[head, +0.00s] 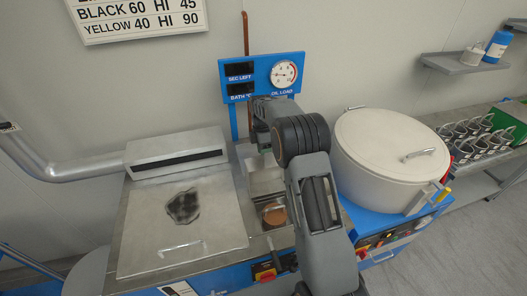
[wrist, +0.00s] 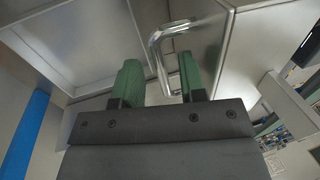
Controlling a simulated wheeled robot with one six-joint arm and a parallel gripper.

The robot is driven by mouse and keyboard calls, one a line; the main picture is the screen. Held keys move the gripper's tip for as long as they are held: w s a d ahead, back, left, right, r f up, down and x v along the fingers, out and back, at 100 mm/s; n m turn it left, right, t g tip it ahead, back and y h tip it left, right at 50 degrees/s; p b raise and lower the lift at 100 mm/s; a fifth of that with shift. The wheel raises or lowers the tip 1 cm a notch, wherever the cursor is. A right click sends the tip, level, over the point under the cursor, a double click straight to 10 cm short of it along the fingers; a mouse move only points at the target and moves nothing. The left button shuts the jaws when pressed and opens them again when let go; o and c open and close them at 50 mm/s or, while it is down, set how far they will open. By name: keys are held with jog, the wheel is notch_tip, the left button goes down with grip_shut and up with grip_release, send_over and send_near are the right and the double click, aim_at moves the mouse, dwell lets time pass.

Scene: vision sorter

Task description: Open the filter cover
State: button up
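In the wrist view, my gripper (wrist: 160,78) has its two green fingers apart. A bent chrome handle (wrist: 157,48) reaches down between them, with visible gaps on both sides. The handle joins a grey metal panel (wrist: 232,50) at the upper right. I cannot tell for certain whether this panel is the filter cover. In the head view, my gripper is mostly hidden behind my arm, near the back of the machine below the gauge panel. The handle is not clearly visible there.
A large white lidded drum (head: 385,150) stands close right of my arm. A flat metal lid with a dark patch (head: 150,235) lies left. The blue gauge panel (head: 262,75) stands behind. An open metal well (head: 262,180) lies between. Metal cups (head: 470,133) stand at right.

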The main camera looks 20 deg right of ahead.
aim_at(265, 166)
grip_shut()
jog(key=shift+b, duration=0.3)
dwell(0.3)
jog(key=shift+s+r+t+b, duration=0.25)
jog(key=shift+s+t+b, duration=0.3)
jog(key=shift+b, duration=0.5)
jog(key=shift+s+r+t+b, duration=0.45)
jog(key=shift+s+r+b, duration=0.15)
jog(key=shift+r+b, duration=0.1)
jog(key=shift+f, duration=0.1)
grip_release()
